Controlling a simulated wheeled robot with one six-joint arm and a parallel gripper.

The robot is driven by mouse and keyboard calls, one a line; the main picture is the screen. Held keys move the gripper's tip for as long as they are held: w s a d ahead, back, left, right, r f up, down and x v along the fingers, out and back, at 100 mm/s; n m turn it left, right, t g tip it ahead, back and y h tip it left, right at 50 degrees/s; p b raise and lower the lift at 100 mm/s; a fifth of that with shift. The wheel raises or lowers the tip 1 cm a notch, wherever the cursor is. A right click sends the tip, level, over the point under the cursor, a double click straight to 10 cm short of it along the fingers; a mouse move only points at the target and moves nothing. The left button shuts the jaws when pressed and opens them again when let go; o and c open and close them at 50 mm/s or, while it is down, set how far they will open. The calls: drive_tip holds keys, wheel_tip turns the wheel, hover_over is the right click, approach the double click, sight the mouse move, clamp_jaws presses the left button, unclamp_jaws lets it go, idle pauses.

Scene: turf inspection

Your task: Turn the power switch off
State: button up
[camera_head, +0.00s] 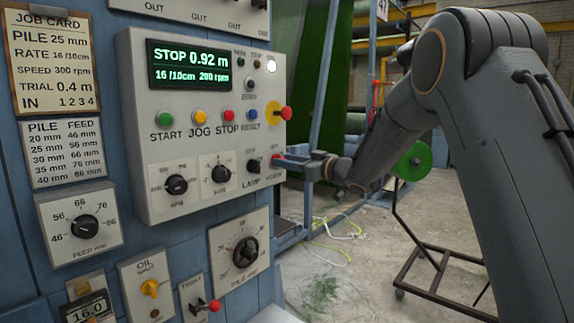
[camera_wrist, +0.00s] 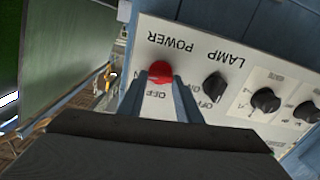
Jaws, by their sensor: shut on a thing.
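The power switch (camera_wrist: 160,70) has a red handle and sits beside the black lamp switch (camera_wrist: 214,86) on the grey control box. The wrist view is upside down, with POWER lettered beside the red handle. In the head view the power switch (camera_head: 277,160) is at the box's lower right corner, partly hidden by my fingers. My gripper (camera_head: 281,161) reaches in from the right. In the wrist view my gripper's two fingers (camera_wrist: 163,82) are shut on the red handle, one on each side. The exact switch position cannot be told.
The control box (camera_head: 140,120) has a lit display (camera_head: 189,66) reading STOP 0.92 m. A red-and-yellow knob (camera_head: 285,113) juts out above my gripper. Buttons and dials lie to the left. A dark wheeled frame (camera_head: 435,270) stands on the floor at lower right.

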drive_tip(key=n+b, duration=1.6)
drive_tip(key=shift+s+a+f+n, duration=0.1)
drive_tip(key=shift+a+f+n, duration=0.1)
drive_tip(key=shift+n, duration=0.1)
drive_tip(key=shift+b, duration=0.3)
drive_tip(key=shift+d, duration=0.1)
drive_tip(key=o, duration=1)
drive_tip(key=shift+o, duration=0.2)
